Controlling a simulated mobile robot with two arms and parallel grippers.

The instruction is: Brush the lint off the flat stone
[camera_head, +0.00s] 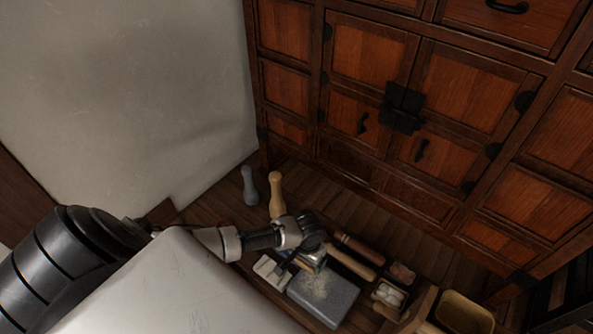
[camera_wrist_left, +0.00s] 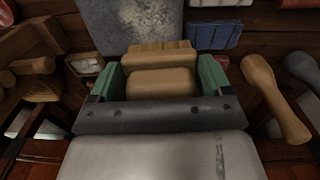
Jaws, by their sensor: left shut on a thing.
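The flat stone (camera_head: 335,304) is a grey slab on the wooden surface at the bottom centre of the head view. Pale speckled lint (camera_head: 317,284) lies on its top, and also shows at the top of the left wrist view (camera_wrist_left: 145,16). My left gripper (camera_head: 312,252) is at the stone's far edge. In the wrist view its green fingers (camera_wrist_left: 160,82) are shut on a wooden brush (camera_wrist_left: 158,84), with the tan bristle part (camera_wrist_left: 158,55) towards the stone (camera_wrist_left: 105,22). I cannot tell whether the bristles touch the stone. My right gripper is not in view.
A wooden roller (camera_head: 350,262), a small box of pale pieces (camera_head: 387,294) and an open bin (camera_head: 463,313) lie to the right. A blue block (camera_wrist_left: 214,36) is beside the stone. A cabinet (camera_head: 420,90) stands behind.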

